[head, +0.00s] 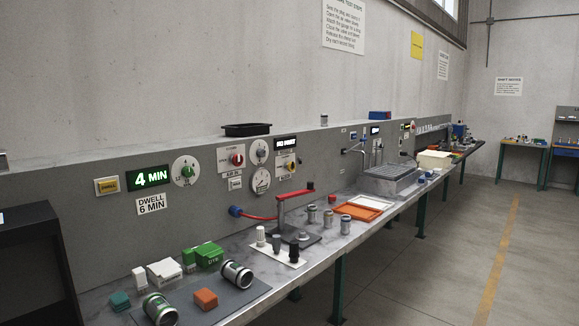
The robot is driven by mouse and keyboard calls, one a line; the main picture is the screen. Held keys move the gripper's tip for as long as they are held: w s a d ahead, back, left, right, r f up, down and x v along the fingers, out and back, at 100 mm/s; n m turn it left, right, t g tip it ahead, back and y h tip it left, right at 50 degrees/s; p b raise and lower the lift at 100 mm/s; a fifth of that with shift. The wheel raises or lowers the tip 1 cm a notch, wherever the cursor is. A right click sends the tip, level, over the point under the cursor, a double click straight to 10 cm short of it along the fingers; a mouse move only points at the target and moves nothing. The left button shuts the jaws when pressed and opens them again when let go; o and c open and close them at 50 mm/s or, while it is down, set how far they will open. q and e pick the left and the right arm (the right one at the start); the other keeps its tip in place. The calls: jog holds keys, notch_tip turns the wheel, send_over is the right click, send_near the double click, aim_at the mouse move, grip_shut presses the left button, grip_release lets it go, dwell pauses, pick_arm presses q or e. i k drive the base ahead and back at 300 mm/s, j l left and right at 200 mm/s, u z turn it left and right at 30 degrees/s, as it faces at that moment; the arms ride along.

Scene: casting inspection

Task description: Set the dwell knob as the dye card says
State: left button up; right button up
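The dwell knob (187,171) is green and sits on a round white dial on the grey back panel, left of centre in the head view. Its exact pointer position is too small to read. To its left, a lit green display (149,177) reads "4 MIN". A small yellow-framed button or label (107,185) is left of the display. Neither of my grippers is in view.
A red-handled lever press (295,205) stands further right. A dark cabinet (30,262) is at far left. The panel before the knob is unobstructed.

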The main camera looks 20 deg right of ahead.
aim_at(187, 171)
jog(key=i+l, duration=0.2)
jog(key=l, duration=0.2)
jog(key=i+l, duration=0.2)
jog(key=l, duration=0.25)
jog(key=i+l+z, duration=0.1)
jog(key=l, duration=0.3)
jog(key=i+l, duration=0.25)
jog(key=l, duration=0.15)
